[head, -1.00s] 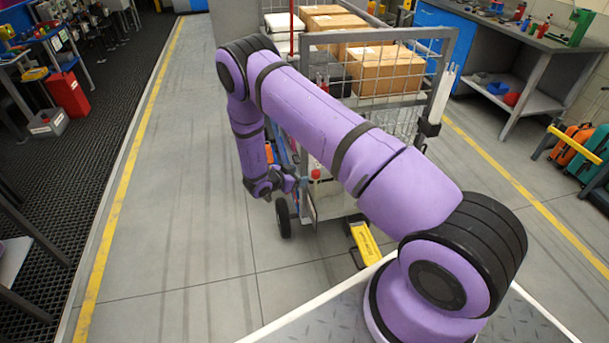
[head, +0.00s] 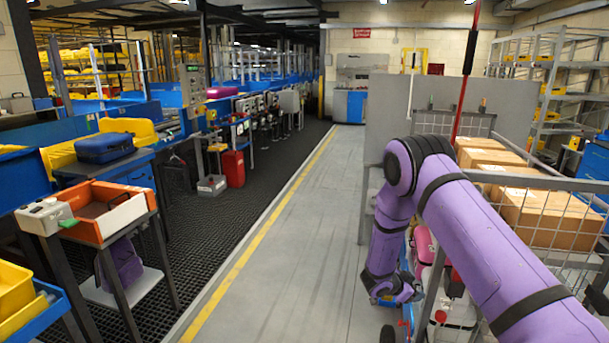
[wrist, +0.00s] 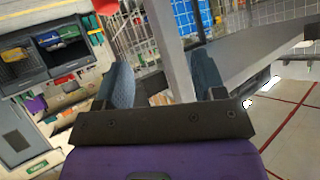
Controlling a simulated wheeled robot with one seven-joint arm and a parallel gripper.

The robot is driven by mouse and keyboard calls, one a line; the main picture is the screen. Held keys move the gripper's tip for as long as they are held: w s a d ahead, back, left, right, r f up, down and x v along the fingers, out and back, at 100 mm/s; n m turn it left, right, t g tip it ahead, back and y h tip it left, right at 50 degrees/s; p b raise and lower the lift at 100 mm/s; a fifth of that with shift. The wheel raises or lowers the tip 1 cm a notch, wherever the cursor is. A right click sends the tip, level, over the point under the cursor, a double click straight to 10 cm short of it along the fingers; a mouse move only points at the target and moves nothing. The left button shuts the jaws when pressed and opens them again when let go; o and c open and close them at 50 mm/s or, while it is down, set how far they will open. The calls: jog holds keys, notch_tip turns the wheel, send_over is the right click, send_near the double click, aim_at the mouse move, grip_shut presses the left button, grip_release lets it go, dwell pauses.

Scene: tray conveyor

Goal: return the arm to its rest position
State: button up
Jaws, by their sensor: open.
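My purple arm reaches out over the right side of the head view, with the elbow raised and the forearm hanging down beside a wire cart (head: 540,212). My gripper (wrist: 164,80) shows in the wrist view with its two blue-grey fingers wide apart. Nothing is held between them. A grey post (wrist: 168,45) stands behind the gap; I cannot tell how far off it is. In the head view the gripper end is low beside the cart, and its fingers are not clear.
Cardboard boxes (head: 545,217) sit in the cart. A clear grey aisle (head: 285,240) with a yellow line runs to the left of my arm. Beyond it are a black mat, an orange-and-white tray (head: 105,215) on a stand, and a red bin (head: 233,168).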

jog(key=w+a+r+n+t+y, duration=0.2)
jog(key=a+r+y, duration=0.1)
jog(key=r, duration=0.7)
jog(key=w+a+r+n+t+y, duration=0.1)
jog(key=w+a+r+t+y, duration=0.15)
jog(key=r, duration=0.75)
jog(key=s+a+r+n+y, duration=0.2)
jog(key=s+r+y, duration=0.15)
jog(key=r, duration=0.45)
jog(key=s+a+r+n+y, duration=0.15)
jog(key=s+r, duration=0.25)
jog(key=r, duration=0.5)
jog(key=s+r+n+g+y, duration=0.1)
jog(key=s+r+n, duration=0.3)
jog(key=s, duration=0.5)
jog(key=s+r+n+g+y, duration=0.1)
jog(key=s+r+n+y, duration=0.1)
jog(key=s+r, duration=0.6)
jog(key=s+d+f+n+g+h, duration=0.1)
jog(key=s+d+n+g+h, duration=0.1)
jog(key=s, duration=2)
jog(key=shift+s+d+n+h, duration=0.2)
jog(key=shift+d+n+h, duration=0.2)
jog(key=shift+d, duration=0.4)
